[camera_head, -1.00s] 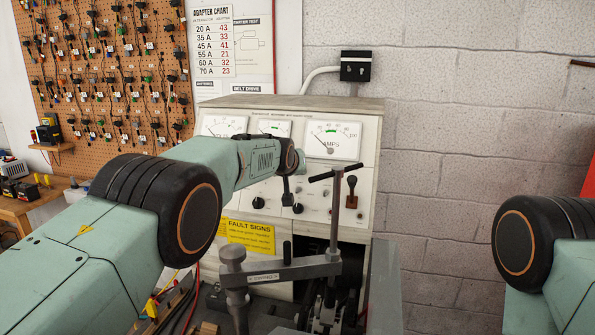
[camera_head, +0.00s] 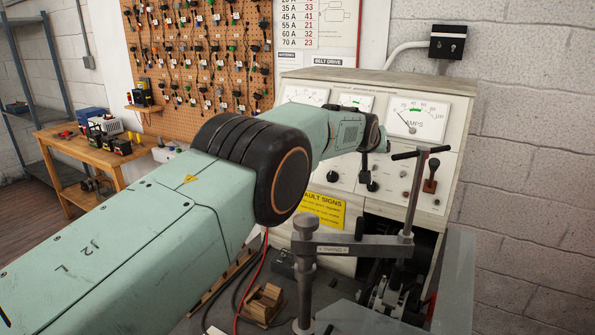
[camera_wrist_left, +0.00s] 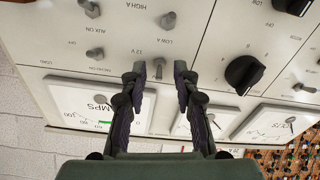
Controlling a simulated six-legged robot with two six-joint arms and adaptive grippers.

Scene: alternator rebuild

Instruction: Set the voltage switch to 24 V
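The voltage switch (camera_wrist_left: 159,67) is a small grey toggle on the cream panel in the left wrist view, with a 12 V label beside it. My left gripper (camera_wrist_left: 160,76) is open, with its two dark fingertips on either side of this toggle. A gap shows between each fingertip and the lever, and whether either touches it I cannot tell. No 24 V label can be read. In the head view the test bench panel (camera_head: 436,160) stands behind my left arm, which hides the switch and most of the left gripper. My right gripper is out of view.
A black knob (camera_wrist_left: 243,74) and another toggle (camera_wrist_left: 168,20) sit near the gripper on the panel. In the head view, a steel clamp post with a T-handle (camera_head: 417,190) stands in front of the panel's right side.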

